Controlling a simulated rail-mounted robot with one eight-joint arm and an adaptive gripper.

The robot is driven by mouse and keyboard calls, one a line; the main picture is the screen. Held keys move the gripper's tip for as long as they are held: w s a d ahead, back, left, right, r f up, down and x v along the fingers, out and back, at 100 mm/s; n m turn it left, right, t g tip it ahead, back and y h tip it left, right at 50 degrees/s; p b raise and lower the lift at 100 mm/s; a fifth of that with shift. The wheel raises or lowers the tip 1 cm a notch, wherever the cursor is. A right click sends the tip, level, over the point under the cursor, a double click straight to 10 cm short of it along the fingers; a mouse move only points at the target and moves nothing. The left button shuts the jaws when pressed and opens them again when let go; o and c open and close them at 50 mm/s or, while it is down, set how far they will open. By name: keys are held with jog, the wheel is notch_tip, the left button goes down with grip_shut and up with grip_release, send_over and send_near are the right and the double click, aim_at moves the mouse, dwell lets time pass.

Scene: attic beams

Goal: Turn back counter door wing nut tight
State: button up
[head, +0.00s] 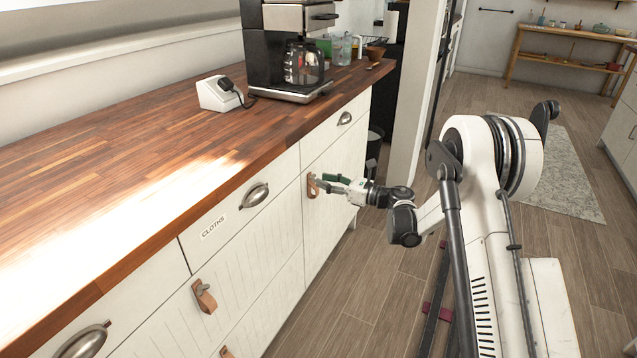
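The white plank-fronted counter door (337,220) is under the far part of the counter and looks closed. A brown leather pull (312,187) is at its upper left. My gripper (322,183) reaches in from the right, its green and grey fingers pointing left at the pull. The two fingers show some space between them at this angle. I cannot tell whether the tips touch the pull or close on anything. No wing nut can be made out; it is too small or hidden by the fingers.
The wooden counter top (150,165) runs along the left with a coffee machine (290,50) and a small white device (220,93). A drawer labelled CLOTHS (215,225) and another leather pull (204,296) are nearer. A dark bin (374,145) stands beyond the door. Floor (350,290) before the cabinets is clear.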

aim_at(313, 178)
jog(key=shift+x, duration=1.35)
grip_shut()
